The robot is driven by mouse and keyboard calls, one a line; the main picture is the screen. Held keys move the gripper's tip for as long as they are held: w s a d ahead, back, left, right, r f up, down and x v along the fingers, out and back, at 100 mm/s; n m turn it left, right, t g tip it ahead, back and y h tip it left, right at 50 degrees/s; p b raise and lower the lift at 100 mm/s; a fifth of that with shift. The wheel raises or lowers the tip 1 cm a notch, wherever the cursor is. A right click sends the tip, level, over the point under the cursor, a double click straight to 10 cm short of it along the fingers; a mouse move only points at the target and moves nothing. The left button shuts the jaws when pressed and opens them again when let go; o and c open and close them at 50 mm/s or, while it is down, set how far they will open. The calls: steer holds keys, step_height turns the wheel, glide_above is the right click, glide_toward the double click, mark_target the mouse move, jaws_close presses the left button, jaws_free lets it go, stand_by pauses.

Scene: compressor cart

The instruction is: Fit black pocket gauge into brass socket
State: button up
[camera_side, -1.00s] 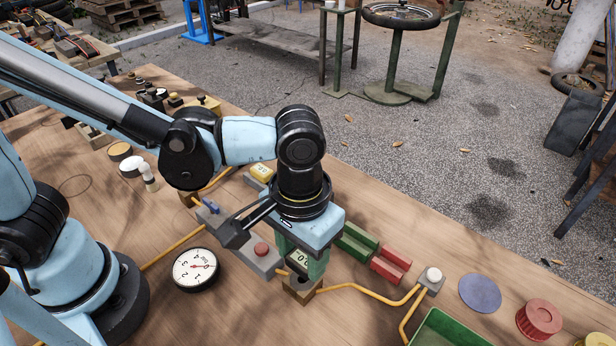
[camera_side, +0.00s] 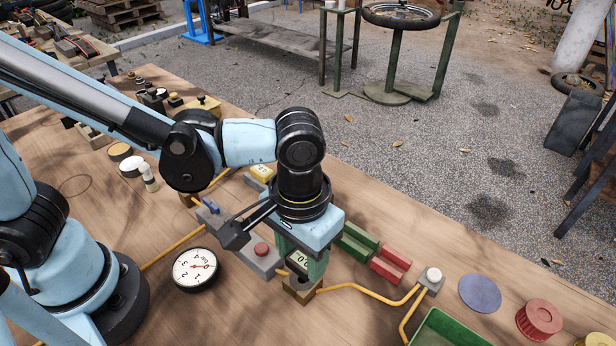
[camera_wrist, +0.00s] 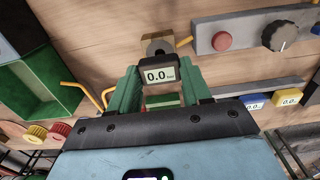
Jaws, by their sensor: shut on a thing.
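My gripper (camera_side: 304,267) has green fingers and points down at the bench. It is shut on the black pocket gauge (camera_side: 300,261), whose pale display reads 0.0. In the wrist view the gauge (camera_wrist: 160,75) sits between the fingertips (camera_wrist: 158,84), its display facing that camera. The brass socket (camera_side: 303,292) is a small block on the bench right below the gauge. It also shows in the wrist view (camera_wrist: 149,43), just beyond the gauge, with a dark opening. I cannot tell whether the gauge's lower end touches the socket or has entered its opening.
A grey box with a red button (camera_side: 261,250) stands close left. Green (camera_side: 357,241) and red (camera_side: 390,265) blocks stand right. An orange cable (camera_side: 365,292) runs beside the socket. A round dial (camera_side: 195,268) and a green tray (camera_side: 450,328) lie on the bench.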

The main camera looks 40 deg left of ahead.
mark_target(302, 260)
steer(key=shift+f, duration=1.6)
steer(key=o, duration=1.1)
steer(key=shift+r, duration=6.05)
steer(key=w+a+t, duration=0.1)
steer(key=a+t, duration=0.1)
steer(key=a, duration=0.5)
steer(key=w+a+f+t, duration=0.1)
steer(key=w+a+t, duration=0.1)
steer(key=a, duration=0.5)
steer(key=w+a+f+t, duration=0.1)
steer(key=a+t, duration=0.2)
steer(key=a, duration=0.4)
steer(key=shift+w+a, duration=0.25)
steer(key=shift+a, duration=0.05)
